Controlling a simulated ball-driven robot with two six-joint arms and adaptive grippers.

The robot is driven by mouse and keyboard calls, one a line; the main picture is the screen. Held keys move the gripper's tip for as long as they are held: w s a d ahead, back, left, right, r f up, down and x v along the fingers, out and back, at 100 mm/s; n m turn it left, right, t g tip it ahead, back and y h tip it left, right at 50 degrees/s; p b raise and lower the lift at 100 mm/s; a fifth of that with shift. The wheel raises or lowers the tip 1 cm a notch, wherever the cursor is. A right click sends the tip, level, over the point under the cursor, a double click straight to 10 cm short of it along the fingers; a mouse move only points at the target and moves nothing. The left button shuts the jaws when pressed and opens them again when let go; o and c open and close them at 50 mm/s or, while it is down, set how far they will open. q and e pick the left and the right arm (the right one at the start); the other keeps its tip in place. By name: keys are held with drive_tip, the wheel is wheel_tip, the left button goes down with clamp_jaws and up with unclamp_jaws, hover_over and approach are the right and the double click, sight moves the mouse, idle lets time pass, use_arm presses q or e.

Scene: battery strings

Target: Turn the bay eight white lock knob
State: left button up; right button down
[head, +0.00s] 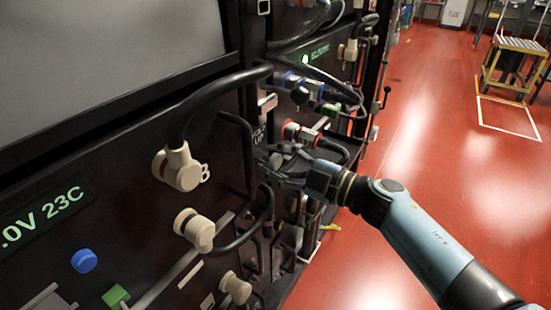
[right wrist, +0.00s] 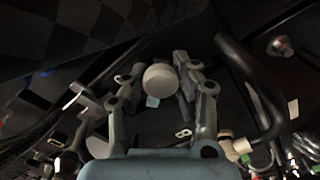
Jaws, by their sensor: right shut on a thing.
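A round cream-white knob (right wrist: 161,79) sits between the two fingers of my right gripper in the right wrist view, with its round face toward the camera. My right gripper (head: 271,163) is shut on this knob at the front of the black rack. In the head view the gripper hides the knob, and I cannot tell how far it is turned. A white figure 8 (head: 205,173) is printed beside a cream cable plug (head: 176,169), left of the gripper. My left gripper is not in view.
A thick black cable (head: 215,88) arches from the plug above my right gripper. More cream plugs (head: 199,231), a blue button (head: 84,261) and a green one (head: 115,296) are on the nearer panel. Red floor (head: 430,150) is open to the right, with a yellow step stool (head: 517,62) far back.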

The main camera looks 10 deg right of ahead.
drive_tip(key=n, duration=0.4)
drive_tip(key=shift+s+f+n, duration=0.15)
drive_tip(key=shift+f+n, duration=0.05)
drive_tip(key=shift+n, duration=0.1)
drive_tip(key=n+b, duration=0.1)
drive_tip(key=n, duration=0.3)
drive_tip(key=shift+a+f+n, duration=0.1)
drive_tip(key=shift+n, duration=0.3)
drive_tip(key=shift+s+b, duration=0.1)
drive_tip(key=shift+b, duration=0.2)
drive_tip(key=c, duration=1.1)
unclamp_jaws()
drive_tip(key=shift+o, duration=0.8)
drive_tip(key=v, duration=1.2)
